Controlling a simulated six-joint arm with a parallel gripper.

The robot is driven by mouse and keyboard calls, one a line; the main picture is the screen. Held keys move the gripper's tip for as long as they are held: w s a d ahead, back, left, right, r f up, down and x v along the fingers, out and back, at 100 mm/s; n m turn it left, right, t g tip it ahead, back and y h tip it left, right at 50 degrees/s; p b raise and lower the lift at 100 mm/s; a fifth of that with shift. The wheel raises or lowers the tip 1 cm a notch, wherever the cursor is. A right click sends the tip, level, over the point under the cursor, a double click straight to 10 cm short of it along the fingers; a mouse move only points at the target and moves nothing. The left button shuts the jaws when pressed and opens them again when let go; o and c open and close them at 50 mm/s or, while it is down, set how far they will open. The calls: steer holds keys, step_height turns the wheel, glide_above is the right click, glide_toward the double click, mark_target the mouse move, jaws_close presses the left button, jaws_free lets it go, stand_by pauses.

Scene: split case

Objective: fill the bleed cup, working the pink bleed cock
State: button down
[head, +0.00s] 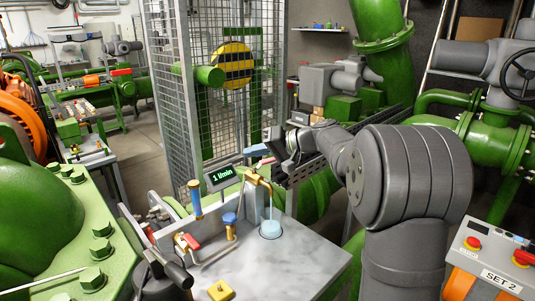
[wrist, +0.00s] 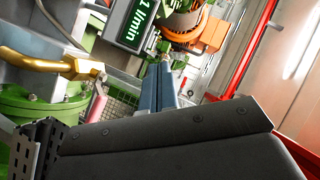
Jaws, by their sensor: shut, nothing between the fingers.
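The bleed cup (head: 270,229) is pale blue and stands on the grey bench top under the brass spout (head: 262,185). A thin pale stream shows between spout and cup; I cannot tell how full the cup is. The pink bleed cock handle (head: 265,162) is above the spout in the head view, and beside the brass pipe (wrist: 50,66) in the wrist view (wrist: 97,106). My gripper (head: 257,150), with blue fingers, is shut and empty close by the handle. In the wrist view the fingers (wrist: 160,80) are right of the handle; contact is unclear.
A display (head: 222,177) reading "1 l/min" stands left of the spout. A blue handle (head: 195,198), red lever (head: 190,241), blue knob (head: 230,218) and yellow knob (head: 221,290) are on the bench (head: 290,262). A mesh guard (head: 215,80) rises behind.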

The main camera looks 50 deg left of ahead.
steer(key=w+a+n+t+h, duration=0.2)
steer(key=h, duration=0.1)
steer(key=w+a+n+t+h, duration=0.1)
steer(key=a+h, duration=0.1)
steer(key=shift+w+r+n, duration=0.1)
steer(key=shift+r+n, duration=0.2)
steer(key=shift+r, duration=0.1)
steer(key=w+r+t+h, duration=0.3)
steer(key=w+t, duration=0.1)
steer(key=w, duration=0.1)
steer(key=w+a+f+t, duration=0.1)
steer(key=a+f, duration=0.3)
steer(key=f, duration=0.5)
steer(key=shift+s+d+r, duration=0.15)
steer(key=shift+d, duration=0.85)
steer(key=shift+s+d+r, duration=0.15)
steer(key=shift+d, duration=0.85)
